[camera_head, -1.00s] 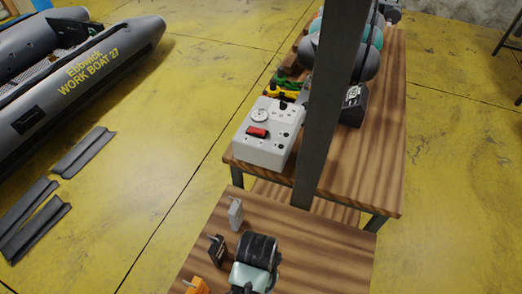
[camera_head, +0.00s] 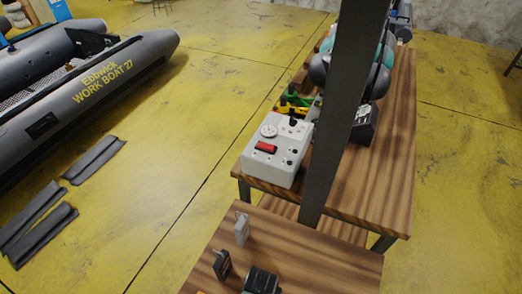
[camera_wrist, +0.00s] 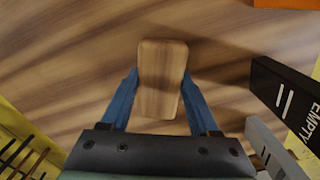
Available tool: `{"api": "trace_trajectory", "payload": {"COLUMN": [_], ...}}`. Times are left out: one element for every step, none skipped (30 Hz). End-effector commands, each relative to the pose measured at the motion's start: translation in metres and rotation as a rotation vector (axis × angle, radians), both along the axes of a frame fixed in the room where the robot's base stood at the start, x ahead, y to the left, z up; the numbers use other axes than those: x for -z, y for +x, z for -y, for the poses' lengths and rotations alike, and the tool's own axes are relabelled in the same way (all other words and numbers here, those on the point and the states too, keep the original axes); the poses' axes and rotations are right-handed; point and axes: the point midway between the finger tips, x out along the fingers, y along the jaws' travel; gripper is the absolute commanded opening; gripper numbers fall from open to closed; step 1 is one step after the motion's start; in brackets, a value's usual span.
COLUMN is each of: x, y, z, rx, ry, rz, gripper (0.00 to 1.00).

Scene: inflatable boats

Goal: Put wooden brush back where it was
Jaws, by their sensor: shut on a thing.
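A wooden brush (camera_wrist: 162,65) shows in the wrist view as a smooth, rounded wooden block. It lies between the two blue fingers of my gripper (camera_wrist: 160,92), which is shut on it. Its bristles are not visible. Wood-grained tabletop (camera_wrist: 80,55) lies behind the brush; I cannot tell whether the brush touches it. In the head view, a dark part of my arm (camera_head: 262,281) shows at the bottom edge; the brush and fingers are out of that view.
A black block marked "EMPTY" (camera_wrist: 282,92) and a grey block (camera_wrist: 268,142) are right of my gripper. An orange thing (camera_wrist: 285,4) is at upper right. The far table holds a white switch box (camera_head: 277,150). A grey boat (camera_head: 90,85) lies at left.

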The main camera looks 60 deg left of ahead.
Motion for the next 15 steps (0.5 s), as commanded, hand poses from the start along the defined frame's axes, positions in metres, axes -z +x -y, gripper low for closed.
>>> {"api": "trace_trajectory", "payload": {"x": [-0.0003,0.0001,0.0014,0.0026,0.0037,0.0034,0.003,0.0029,0.0029,0.0029,0.0029,0.0028,0.0028,0.0028,0.0028], "y": [0.0002,0.0002,0.0002,0.0002,0.0002,0.0001,0.0,0.0,0.0,0.0,0.0,0.0,0.0,0.0,0.0], "z": [-0.0001,-0.0001,0.0,0.0001,0.0001,0.0002,0.0002,0.0002,0.0002,0.0002,0.0002,0.0002,0.0002,0.0002,0.0002], "rx": [0.0,0.0,0.0,0.0,0.0,0.0,0.0,0.0,0.0,0.0,0.0,0.0,0.0,0.0,0.0], "ry": [0.0,0.0,0.0,0.0,0.0,0.0,0.0,0.0,0.0,0.0,0.0,0.0,0.0,0.0,0.0], "rz": [0.0,0.0,0.0,0.0,0.0,0.0,0.0,0.0,0.0,0.0,0.0,0.0,0.0,0.0,0.0], "gripper": [0.1,0.1,0.1,0.1,0.1,0.65,0.71,0.76,0.83,0.89,0.92,0.92,0.92,0.92,0.92]}}
